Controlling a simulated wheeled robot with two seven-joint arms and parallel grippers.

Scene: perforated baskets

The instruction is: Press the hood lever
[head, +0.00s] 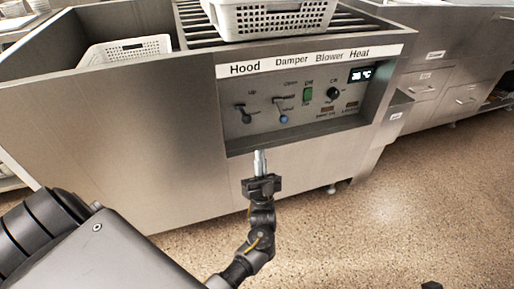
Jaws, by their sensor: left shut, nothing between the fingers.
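The hood lever (246,118) sits on the recessed control panel, below the "Hood" label and a small "Up" mark. It is a short metal lever with a dark knob hanging at its lower end. My left gripper (260,157) is in front of the panel, below and slightly right of the hood lever. Its fingers are shut, empty and point up toward the panel. It appears apart from the lever.
The damper lever (283,117) with a blue knob is just right of the hood lever. A green switch (308,95), a black dial (333,94) and a display (361,74) are farther right. White perforated baskets (270,18) (127,50) rest on top of and inside the steel machine.

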